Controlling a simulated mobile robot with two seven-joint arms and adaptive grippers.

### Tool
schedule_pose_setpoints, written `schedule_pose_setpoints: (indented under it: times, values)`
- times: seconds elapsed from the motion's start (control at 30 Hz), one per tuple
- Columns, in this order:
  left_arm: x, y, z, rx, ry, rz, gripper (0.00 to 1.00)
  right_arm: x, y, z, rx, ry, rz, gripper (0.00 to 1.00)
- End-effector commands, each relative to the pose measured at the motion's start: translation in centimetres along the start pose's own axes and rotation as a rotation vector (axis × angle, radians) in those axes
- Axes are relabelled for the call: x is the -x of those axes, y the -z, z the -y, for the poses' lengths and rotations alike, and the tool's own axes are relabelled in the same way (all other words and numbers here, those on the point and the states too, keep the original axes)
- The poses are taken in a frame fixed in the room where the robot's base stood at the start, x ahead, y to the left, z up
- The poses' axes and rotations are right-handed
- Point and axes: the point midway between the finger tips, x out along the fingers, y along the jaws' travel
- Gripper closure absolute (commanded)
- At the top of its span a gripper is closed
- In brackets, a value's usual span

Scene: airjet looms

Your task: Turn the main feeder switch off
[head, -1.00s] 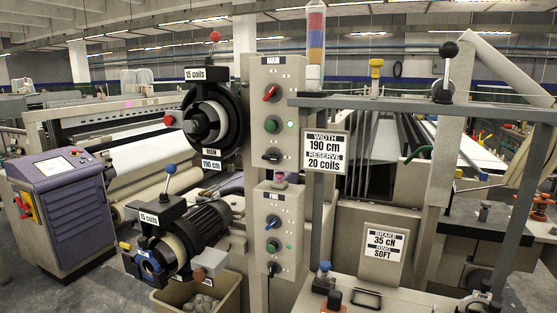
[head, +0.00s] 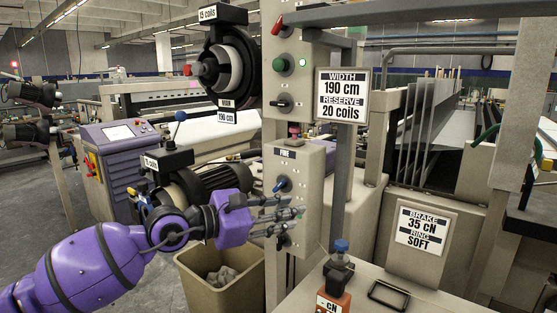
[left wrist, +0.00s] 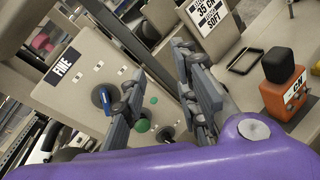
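The upper control panel (head: 306,75) carries a red switch (head: 277,25), a green button (head: 281,64) with a lit green lamp beside it, and a black knob (head: 283,103). The top of this panel is cut off by the picture edge. Below it is the panel labelled FINE (head: 300,160), with a blue switch (head: 282,184). My left gripper (head: 290,218) is open and empty in front of the FINE panel's lower part, well below the red switch. In the left wrist view its fingers (left wrist: 165,100) are spread, with the FINE panel (left wrist: 85,75) and blue switch (left wrist: 103,97) behind them. My right gripper does not show.
The upper feeder (head: 217,65) and lower feeder (head: 190,180) stand left of the panels. A grey post and sign (head: 342,95) stand close on the right. A bin (head: 225,293) is below.

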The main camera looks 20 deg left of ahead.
Motion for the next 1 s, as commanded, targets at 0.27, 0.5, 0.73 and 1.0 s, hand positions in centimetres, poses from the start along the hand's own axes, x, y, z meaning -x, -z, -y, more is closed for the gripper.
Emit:
schedule_pose_setpoints:
  times: [0.27, 0.5, 0.73, 1.0]
  values:
    - [3.3, -11.1, -13.4, -0.877, -0.227, -0.203, 0.72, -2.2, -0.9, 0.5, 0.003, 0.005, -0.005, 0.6]
    - [4.8, -14.6, -17.1, -1.051, -0.314, -0.27, 0.72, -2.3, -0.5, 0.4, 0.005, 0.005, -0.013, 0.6]
    - [1.6, -14.8, -18.5, -1.048, -0.316, -0.266, 0.72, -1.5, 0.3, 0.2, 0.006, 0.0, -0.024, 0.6]
    - [-1.4, -14.3, -19.6, -1.048, -0.313, -0.268, 0.72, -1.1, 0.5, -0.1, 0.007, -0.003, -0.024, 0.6]
